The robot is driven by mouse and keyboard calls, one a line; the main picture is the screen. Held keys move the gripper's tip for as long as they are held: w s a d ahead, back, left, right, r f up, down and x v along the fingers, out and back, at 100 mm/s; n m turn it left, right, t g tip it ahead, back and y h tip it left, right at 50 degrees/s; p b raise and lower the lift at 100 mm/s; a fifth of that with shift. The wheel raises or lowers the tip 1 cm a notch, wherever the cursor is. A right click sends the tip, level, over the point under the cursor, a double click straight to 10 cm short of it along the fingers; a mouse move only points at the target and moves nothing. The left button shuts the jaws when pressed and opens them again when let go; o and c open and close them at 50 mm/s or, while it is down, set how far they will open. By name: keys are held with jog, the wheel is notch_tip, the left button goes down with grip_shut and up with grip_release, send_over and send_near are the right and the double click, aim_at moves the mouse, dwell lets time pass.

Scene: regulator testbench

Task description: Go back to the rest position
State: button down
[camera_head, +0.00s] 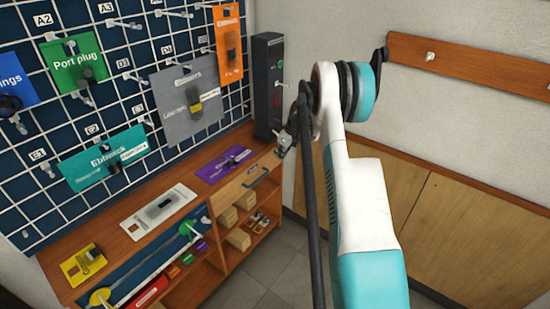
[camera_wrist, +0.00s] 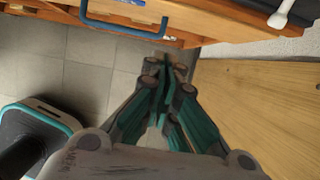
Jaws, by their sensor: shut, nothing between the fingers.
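My gripper (camera_head: 284,146) is at the end of my white and teal arm, near the right end of the wooden bench, by the dark upright box. In the wrist view my gripper (camera_wrist: 168,75) has its teal fingers together with nothing between them. It is in the air over the grey tiled floor, in front of the bench front with the blue handle (camera_wrist: 125,25). My arm hides part of the wall and cabinet behind it.
A wooden bench (camera_head: 130,241) holds purple, white and yellow packs under a pegboard (camera_head: 128,62) with hanging packs. A dark upright box (camera_head: 266,85) stands at its right end. Wooden cabinet panels (camera_head: 440,225) and a peg rail (camera_head: 475,68) are on the right. Tiled floor (camera_head: 275,265) is open between.

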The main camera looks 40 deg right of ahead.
jog(key=shift+p+v, duration=0.35)
jog(key=shift+v, duration=1.1)
jog(key=s+a+r+n+h+p, duration=0.1)
jog(key=a+r+n+h+p, duration=0.1)
jog(key=a+r+n, duration=0.95)
jog(key=s+a+r+n+t+h+p, duration=0.15)
jog(key=s+a+r+n, duration=0.3)
jog(key=a+r, duration=0.45)
jog(key=s+a+r+n+t, duration=0.25)
jog(key=s+a+r, duration=0.3)
jog(key=r, duration=0.55)
jog(key=s+a+r+n, duration=0.2)
jog(key=s+a+n, duration=0.3)
jog(key=s, duration=0.1)
jog(key=s+a+f+n+y+b, duration=0.1)
jog(key=s+a+f+n, duration=0.2)
jog(key=s, duration=0.6)
jog(key=s+a+f+n+g+y+b, duration=0.1)
jog(key=s+a+f+n, duration=0.3)
jog(key=s, duration=0.6)
jog(key=shift+f+n+b, duration=0.65)
jog(key=shift+n+b, duration=0.15)
jog(key=shift+n, duration=0.35)
jog(key=shift+s, duration=0.1)
